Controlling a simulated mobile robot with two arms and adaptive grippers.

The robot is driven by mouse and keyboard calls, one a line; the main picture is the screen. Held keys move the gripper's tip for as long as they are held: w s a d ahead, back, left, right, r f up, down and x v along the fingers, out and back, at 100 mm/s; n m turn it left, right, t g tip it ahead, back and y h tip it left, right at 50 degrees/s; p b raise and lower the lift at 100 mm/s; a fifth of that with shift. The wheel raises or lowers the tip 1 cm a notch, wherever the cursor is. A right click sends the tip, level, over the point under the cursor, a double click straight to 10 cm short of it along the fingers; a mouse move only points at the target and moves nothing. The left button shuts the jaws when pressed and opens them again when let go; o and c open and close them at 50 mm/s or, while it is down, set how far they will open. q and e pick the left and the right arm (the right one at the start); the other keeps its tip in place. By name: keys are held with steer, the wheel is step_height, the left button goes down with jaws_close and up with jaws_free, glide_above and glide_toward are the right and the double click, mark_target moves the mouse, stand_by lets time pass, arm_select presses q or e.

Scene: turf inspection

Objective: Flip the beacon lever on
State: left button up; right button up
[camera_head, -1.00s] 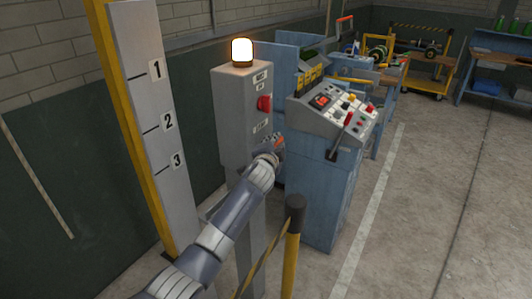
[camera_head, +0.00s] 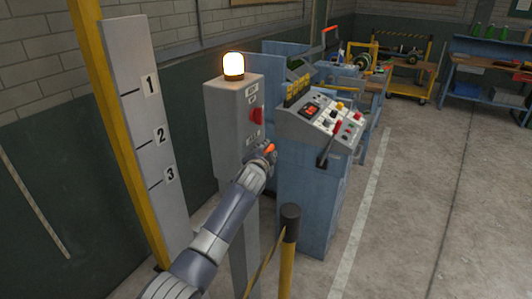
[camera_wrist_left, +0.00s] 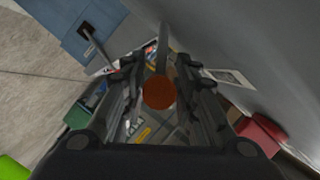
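The grey beacon box (camera_head: 228,128) stands on a post left of the blue control desk, with a glowing white-amber beacon (camera_head: 233,66) on top. The beacon lever's orange knob (camera_head: 268,148) shows low on that face, at my left gripper (camera_head: 265,158). In the left wrist view the round knob (camera_wrist_left: 159,92) sits between the two fingers, with a rod behind it. My left gripper looks open around the knob; contact cannot be made out. My right gripper is not in view.
The blue control desk (camera_head: 318,185) with buttons and a lever stands close to the right of the box. A yellow-black post (camera_head: 288,245) with a barrier strip is in front. A numbered board (camera_head: 150,140) stands left. The floor at right is clear.

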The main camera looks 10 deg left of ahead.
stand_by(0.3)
arm_select(q)
steer(key=v, duration=1.2)
stand_by(0.3)
steer(key=s+a+f+n+g+b, duration=0.1)
steer(key=s+f+g, duration=0.1)
steer(key=f, duration=1)
steer(key=s+a+f+n+g+b, duration=0.1)
steer(key=s+f+g, duration=0.15)
steer(key=f, duration=1.05)
steer(key=s+a+f+n+g+b, duration=0.1)
steer(key=s+f, duration=0.6)
steer(key=f, duration=0.4)
steer(key=s+a+f+n+g, duration=0.1)
steer(key=s+a+f+g, duration=0.1)
steer(key=s+f, duration=0.65)
steer(key=s+a+f+n+g+b, duration=0.1)
steer(key=s+a+f+g, duration=0.1)
steer(key=s+f, duration=0.7)
steer(key=s+a+f+n+g+b, duration=0.1)
steer(key=s+f, duration=0.8)
steer(key=s, duration=1.1)
steer(key=s+a+f+n+g+b, duration=0.1)
steer(key=s+a+f+n+g, duration=0.2)
steer(key=s+f, duration=0.6)
steer(key=s+g, duration=0.1)
steer(key=s, duration=0.5)
steer(key=shift+y, duration=0.3)
